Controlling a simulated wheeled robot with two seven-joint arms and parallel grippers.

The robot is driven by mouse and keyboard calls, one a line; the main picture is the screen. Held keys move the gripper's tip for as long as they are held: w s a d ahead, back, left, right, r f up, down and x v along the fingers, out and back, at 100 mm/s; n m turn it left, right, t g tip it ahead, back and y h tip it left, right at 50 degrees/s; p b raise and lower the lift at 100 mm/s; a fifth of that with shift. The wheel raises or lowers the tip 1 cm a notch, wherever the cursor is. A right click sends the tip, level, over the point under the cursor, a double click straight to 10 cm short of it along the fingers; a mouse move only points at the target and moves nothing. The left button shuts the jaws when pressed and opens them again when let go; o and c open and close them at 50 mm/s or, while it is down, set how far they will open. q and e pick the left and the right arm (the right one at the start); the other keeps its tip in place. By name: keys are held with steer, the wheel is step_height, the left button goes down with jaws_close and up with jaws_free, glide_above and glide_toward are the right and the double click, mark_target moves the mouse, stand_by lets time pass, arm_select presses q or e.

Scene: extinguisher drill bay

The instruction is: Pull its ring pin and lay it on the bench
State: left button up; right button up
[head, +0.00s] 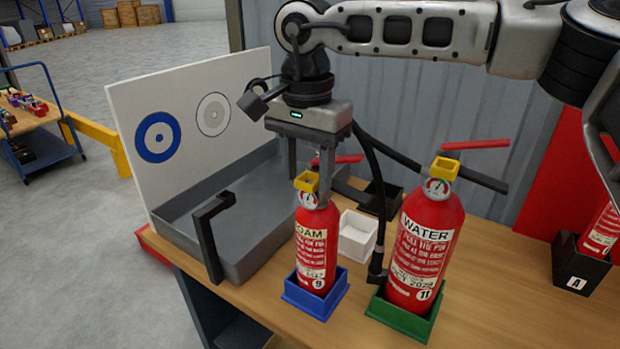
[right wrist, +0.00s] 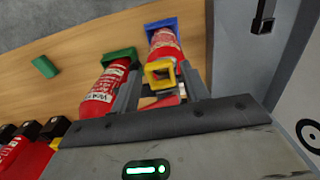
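The red FOAM extinguisher (head: 316,245) stands upright in a blue holder (head: 290,292) on the wooden bench (head: 500,265). A yellow square ring (head: 307,181) sits at its head, beside the gauge; it also shows in the right wrist view (right wrist: 160,72). My right gripper (head: 310,172) points down over this extinguisher's head. Its two fingers are apart, one on each side of the head, with the yellow ring and red lever between them in the right wrist view; contact cannot be told. The taller WATER extinguisher (head: 425,240) with its own yellow ring (head: 445,168) stands to the right in a green holder (head: 400,318). My left gripper is not in view.
A small white box (head: 357,236) stands between the extinguishers. A grey tray (head: 255,262) with a dark upright bracket (head: 208,235) and a white target board (head: 125,100) are at left. A black holder marked A (head: 575,270) is at right. Bare bench lies right of the green holder.

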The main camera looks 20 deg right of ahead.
steer(key=c, duration=0.9)
steer(key=shift+s+a+f+b, duration=0.1)
steer(key=shift+s+a+b, duration=0.2)
steer(key=shift+s+a, duration=0.55)
steer(key=shift+s+a+f+b, duration=0.1)
steer(key=shift+s+a+b, duration=0.2)
steer(key=shift+s+a, duration=0.5)
steer(key=shift+a, duration=0.35)
steer(key=shift+a, duration=0.1)
steer(key=shift+s+a+b, duration=0.35)
steer(key=shift+s+a, duration=0.5)
steer(key=shift+a, duration=0.25)
